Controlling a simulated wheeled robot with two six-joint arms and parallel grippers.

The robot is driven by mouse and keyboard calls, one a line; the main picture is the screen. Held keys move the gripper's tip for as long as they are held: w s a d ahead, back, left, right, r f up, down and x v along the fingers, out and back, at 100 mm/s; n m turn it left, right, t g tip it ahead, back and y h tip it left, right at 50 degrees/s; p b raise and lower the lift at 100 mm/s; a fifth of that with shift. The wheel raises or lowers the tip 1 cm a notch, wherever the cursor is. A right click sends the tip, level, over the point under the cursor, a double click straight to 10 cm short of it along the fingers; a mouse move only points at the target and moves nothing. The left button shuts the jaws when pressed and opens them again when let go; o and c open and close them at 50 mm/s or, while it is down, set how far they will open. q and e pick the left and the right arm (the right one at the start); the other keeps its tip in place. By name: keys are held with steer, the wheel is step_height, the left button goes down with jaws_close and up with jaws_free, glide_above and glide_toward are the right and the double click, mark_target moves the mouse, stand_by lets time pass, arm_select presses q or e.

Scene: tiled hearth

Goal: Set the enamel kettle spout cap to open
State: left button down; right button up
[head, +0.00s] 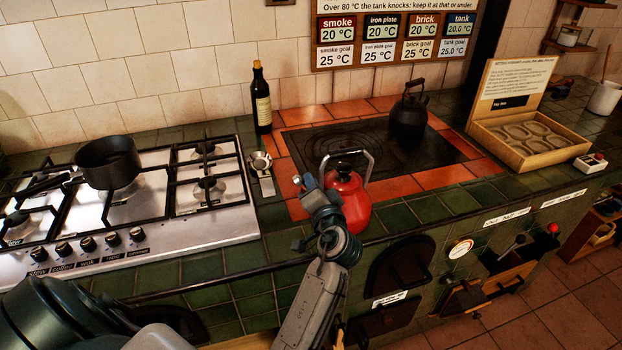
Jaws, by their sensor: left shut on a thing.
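The red enamel kettle (352,206) stands at the front edge of the hearth's orange tile border, with a black lid knob and a raised grey handle. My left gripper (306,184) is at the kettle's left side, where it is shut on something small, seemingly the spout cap. The gripper and wrist hide the spout and most of the cap, so the cap's position cannot be read. My right gripper is not in view.
A black kettle (408,116) stands on the dark iron plate (345,140) behind. A dark bottle (261,98) and a small metal cup (260,162) are to the left. A gas hob (215,225) with a black pan (108,162) fills the left. An open wooden box (520,158) stands right.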

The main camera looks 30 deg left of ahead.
arm_select(q)
steer(key=shift+w+d+f+m+p, duration=0.1)
steer(key=shift+m+p, duration=0.35)
steer(key=shift+m, duration=0.5)
steer(key=shift+f+m+p, duration=0.1)
steer(key=shift+m+p, duration=0.35)
steer(key=shift+m, duration=0.5)
steer(key=shift+f, duration=0.1)
steer(key=c, duration=1.5)
jaws_free()
